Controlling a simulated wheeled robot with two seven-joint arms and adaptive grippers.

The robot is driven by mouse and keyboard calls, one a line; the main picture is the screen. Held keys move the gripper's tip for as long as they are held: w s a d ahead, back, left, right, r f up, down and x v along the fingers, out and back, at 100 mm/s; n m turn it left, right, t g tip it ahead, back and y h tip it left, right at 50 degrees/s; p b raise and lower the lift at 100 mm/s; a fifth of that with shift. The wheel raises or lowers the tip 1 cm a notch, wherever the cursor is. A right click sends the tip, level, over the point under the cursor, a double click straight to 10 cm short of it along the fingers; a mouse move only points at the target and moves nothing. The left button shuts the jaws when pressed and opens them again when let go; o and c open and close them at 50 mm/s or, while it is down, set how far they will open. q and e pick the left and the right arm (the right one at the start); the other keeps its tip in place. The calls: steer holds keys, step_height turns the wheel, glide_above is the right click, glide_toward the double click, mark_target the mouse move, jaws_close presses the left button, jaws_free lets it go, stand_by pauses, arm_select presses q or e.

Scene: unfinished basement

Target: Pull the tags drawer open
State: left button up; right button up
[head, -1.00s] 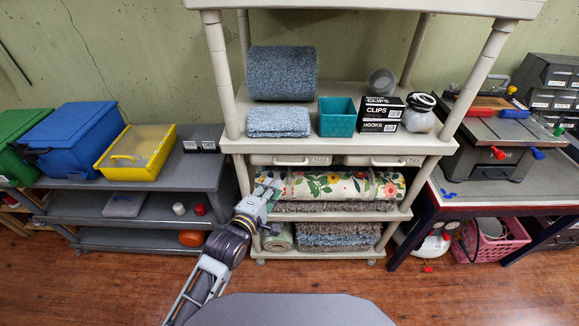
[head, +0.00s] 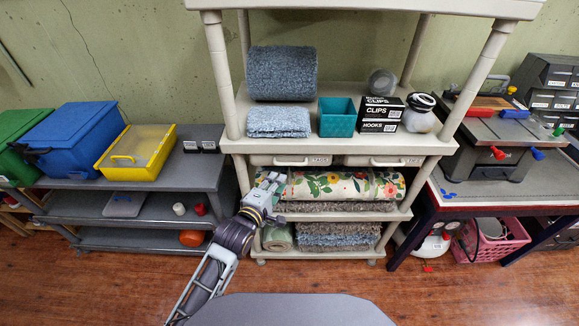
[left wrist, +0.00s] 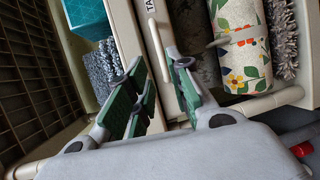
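The tags drawer (head: 268,160) is the left of two pale drawers under the shelf top, and it looks shut. Its handle (head: 291,162) sits left of its label (head: 319,161). In the left wrist view the drawer's label (left wrist: 152,22) is partly readable, and its pale handle (left wrist: 158,50) runs toward the gap between my fingers. My left gripper (head: 271,178) is just below and left of the handle in the head view. In the left wrist view the green-padded fingers (left wrist: 156,62) are apart, with no grip visible on the handle. My right gripper is not in view.
A second drawer (head: 385,161) is to the right. A rolled floral fabric (head: 340,185) lies on the shelf below, close to my left gripper. A teal bin (head: 336,117) and black boxes (head: 381,113) stand above. A grey shelf (head: 190,170) is at left. The floor in front is clear.

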arm_select(q)
steer(key=x, duration=1)
steer(key=shift+w+f, duration=0.15)
steer(key=shift+w, duration=0.1)
steer(key=shift+d, duration=0.1)
steer(key=shift+c, duration=0.5)
jaws_close()
